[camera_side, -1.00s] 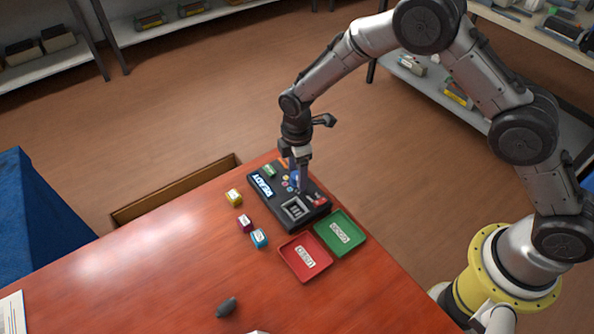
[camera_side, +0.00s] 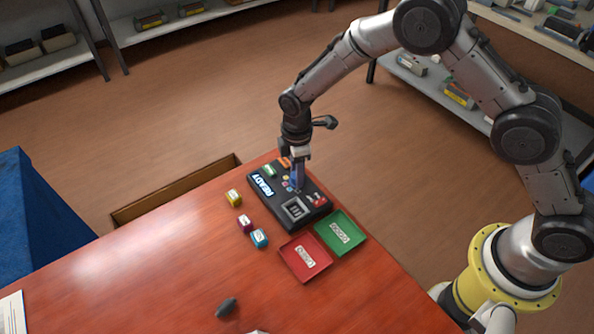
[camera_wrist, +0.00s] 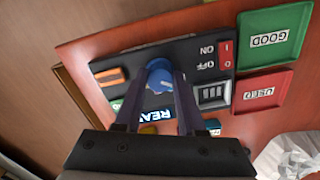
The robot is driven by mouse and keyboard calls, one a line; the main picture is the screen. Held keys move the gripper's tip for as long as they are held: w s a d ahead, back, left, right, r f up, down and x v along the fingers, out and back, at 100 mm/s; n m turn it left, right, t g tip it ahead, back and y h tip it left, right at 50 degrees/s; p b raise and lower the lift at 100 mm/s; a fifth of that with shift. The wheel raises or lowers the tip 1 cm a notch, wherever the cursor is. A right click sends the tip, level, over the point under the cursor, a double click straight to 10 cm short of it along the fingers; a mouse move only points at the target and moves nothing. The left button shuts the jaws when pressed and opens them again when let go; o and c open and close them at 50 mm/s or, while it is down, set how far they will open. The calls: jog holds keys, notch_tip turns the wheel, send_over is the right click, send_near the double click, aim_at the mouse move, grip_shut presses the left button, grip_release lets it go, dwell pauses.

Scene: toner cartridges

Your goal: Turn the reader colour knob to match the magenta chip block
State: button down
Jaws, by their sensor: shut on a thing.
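The black reader (camera_side: 268,206) lies near the table's far corner, its lit screen (camera_side: 263,186) reading READY. The blue knob (camera_wrist: 159,76) sits on the reader's top in the wrist view. My gripper (camera_wrist: 159,72) points down with its two fingers closed on either side of the knob. The knob's pointer is not clear between the fingers. The magenta chip block (camera_side: 245,223) stands on the table beside the reader, between a yellow block (camera_side: 234,197) and a cyan block (camera_side: 259,238). Small coloured dots (camera_side: 287,180) show near the knob.
A red USED tray (camera_side: 290,262) and a green GOOD tray (camera_side: 352,230) stand beside the reader. The reader has an ON/OFF switch (camera_wrist: 226,54) and a chip slot (camera_wrist: 213,95). A dark grey object (camera_side: 227,307) lies on the front table.

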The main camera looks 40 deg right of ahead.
jog(key=m, duration=0.4)
jog(key=shift+r, duration=0.1)
jog(key=m, duration=0.3)
jog(key=shift+m, duration=0.4)
jog(key=m, duration=0.6)
jog(key=shift+m, duration=0.4)
jog(key=c, duration=0.5)
grip_release()
notch_tip(320, 180, up, 14)
